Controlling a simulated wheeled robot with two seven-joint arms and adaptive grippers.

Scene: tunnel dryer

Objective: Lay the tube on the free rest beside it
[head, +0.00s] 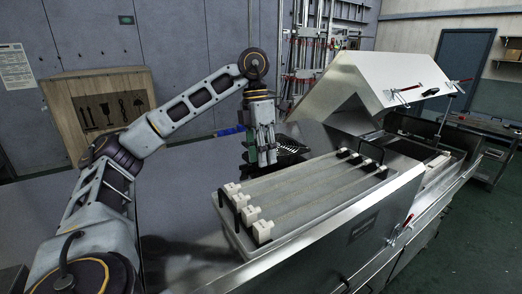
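A pale tray (228,222) stands on the steel bench in front of me. Along its near left end sits a row of white block rests (250,214). Several black clips (369,165) stand at its far right end. Thin pale lines run lengthwise between them. They are too faint for me to tell which is the tube and which rest is free. My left gripper (267,163) hangs fingers down just behind the tray's back edge, above and apart from the white rests. Its fingers look close together; I see nothing clearly held. My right gripper is out of view.
A dark slotted rack (290,146) stands behind my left gripper. The dryer's raised steel hood (375,85) rises at the back right, over an open channel. A wooden crate (98,104) is at the left. The space above the tray is clear.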

